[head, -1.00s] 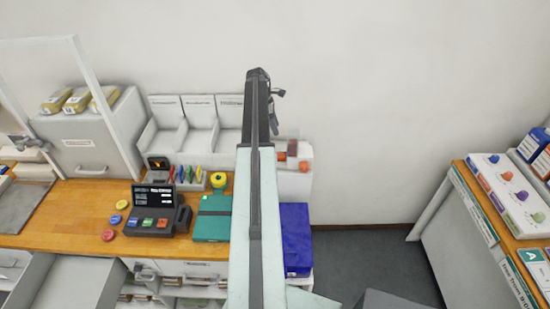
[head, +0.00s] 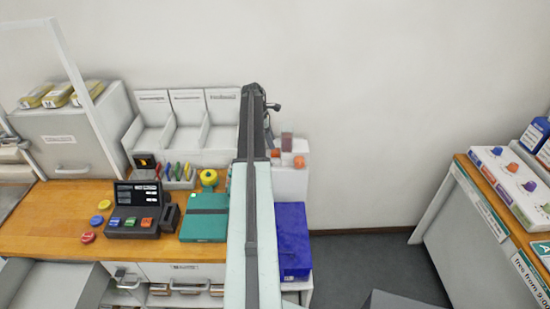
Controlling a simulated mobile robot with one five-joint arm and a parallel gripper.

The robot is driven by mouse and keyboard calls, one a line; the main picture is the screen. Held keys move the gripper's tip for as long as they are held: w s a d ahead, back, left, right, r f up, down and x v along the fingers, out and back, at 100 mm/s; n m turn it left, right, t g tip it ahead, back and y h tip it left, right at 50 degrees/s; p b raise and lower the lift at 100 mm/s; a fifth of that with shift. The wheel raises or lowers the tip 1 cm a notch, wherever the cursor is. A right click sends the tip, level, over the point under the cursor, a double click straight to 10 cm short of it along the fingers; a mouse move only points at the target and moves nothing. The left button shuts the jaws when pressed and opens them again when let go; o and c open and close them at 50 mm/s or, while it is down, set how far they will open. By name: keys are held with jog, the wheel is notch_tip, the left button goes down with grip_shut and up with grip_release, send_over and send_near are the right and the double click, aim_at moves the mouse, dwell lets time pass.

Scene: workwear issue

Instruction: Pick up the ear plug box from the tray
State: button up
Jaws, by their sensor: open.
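My gripper (head: 272,108) is at the far end of my raised arm, in front of the white wall; it is small, dark and partly hidden by the arm. Its jaws are open and nothing shows between them. Just right of and below it, a small reddish box (head: 287,142) and an orange item (head: 299,161) sit on a white stand (head: 291,183), partly behind my arm. I cannot tell for certain whether either is the ear plug box, and no label on them is readable. The tray cannot be made out clearly.
A wooden counter (head: 60,225) at left holds a dark terminal (head: 143,208), a green box (head: 205,218) and a yellow roll (head: 208,178). White bins (head: 185,130) stand behind. A blue box (head: 293,240) is low beside my arm. Grey floor separates a counter (head: 470,225) at right.

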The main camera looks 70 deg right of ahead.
aim_at(275, 151)
jog(key=b+x, duration=0.5)
jog(key=x, duration=0.1)
jog(key=shift+a, duration=0.15)
jog(key=shift+r, duration=0.2)
jog(key=shift+c, duration=0.4)
grip_shut()
